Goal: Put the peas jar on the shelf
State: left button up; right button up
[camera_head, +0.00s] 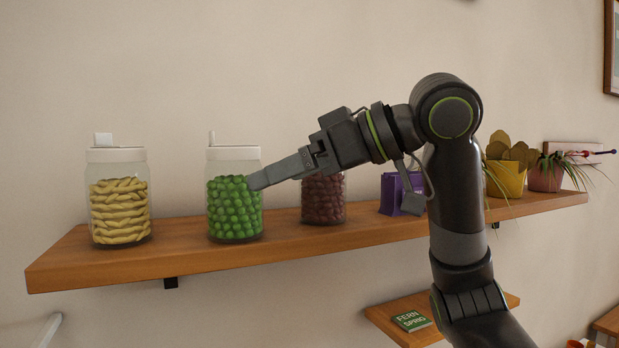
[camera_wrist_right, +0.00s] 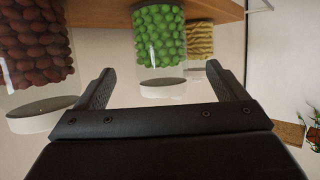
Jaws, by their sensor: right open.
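The peas jar (camera_head: 234,205), clear glass with green peas and a white lid, stands upright on the wooden shelf (camera_head: 330,237), between two other jars. My right gripper (camera_head: 257,181) is open at the jar's right front side, one finger overlapping its edge in the head view. In the right wrist view, which is upside down, the peas jar (camera_wrist_right: 161,38) appears between the spread fingers of the gripper (camera_wrist_right: 160,72), which hold nothing. I cannot tell whether the tips reach around the glass. My left gripper is not in view.
A jar of yellow twists (camera_head: 120,211) stands left of the peas, and a jar of dark red balls (camera_head: 323,199) right. Farther right are a purple box (camera_head: 393,194) and potted plants (camera_head: 507,178). A lower shelf holds a green book (camera_head: 411,321). The shelf's left end is bare.

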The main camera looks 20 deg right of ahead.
jog(key=shift+v, duration=1.4)
